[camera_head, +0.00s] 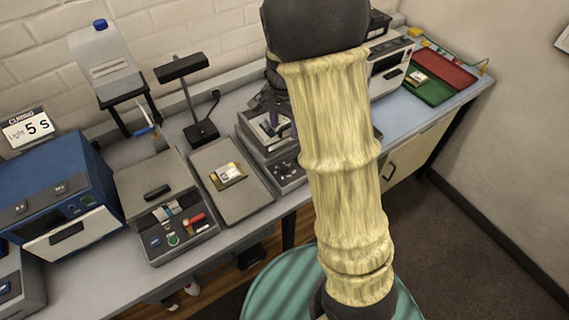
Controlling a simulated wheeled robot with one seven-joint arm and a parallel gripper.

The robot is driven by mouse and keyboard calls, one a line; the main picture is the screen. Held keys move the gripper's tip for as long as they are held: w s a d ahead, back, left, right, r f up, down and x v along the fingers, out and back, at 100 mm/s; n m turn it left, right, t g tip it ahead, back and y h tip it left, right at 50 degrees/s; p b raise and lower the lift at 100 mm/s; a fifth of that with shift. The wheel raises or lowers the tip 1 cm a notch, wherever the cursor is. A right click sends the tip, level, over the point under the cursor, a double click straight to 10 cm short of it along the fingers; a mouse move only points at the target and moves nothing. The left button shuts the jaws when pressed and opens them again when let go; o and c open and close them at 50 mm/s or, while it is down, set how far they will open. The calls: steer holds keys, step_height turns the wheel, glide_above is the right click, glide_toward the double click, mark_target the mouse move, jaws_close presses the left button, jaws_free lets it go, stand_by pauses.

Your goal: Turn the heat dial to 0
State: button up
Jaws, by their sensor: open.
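The heat dial cannot be told apart at this size. Small dark knobs (287,169) show on the front panel of a grey bench machine (255,143), whose right part is hidden behind my arm. My gripper (271,118) is over this machine, dark and largely hidden by the pale-sleeved arm. What shows of it is open, with nothing seen between the fingers. I cannot tell whether it touches the machine.
Left of the machine are a flat grey plate with a small board (228,174), a grey box with buttons (166,206), a lamp stand (199,132) and a blue machine (58,192). Red (447,72) and green trays lie at the right. A teal round seat (268,290) is in front.

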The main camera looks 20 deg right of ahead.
mark_target(284, 166)
steer(key=shift+f, duration=0.1)
step_height(284, 166, down, 17)
steer(key=p, duration=0.3)
steer(key=shift+f, duration=0.15)
stand_by(0.3)
steer(key=c, duration=1)
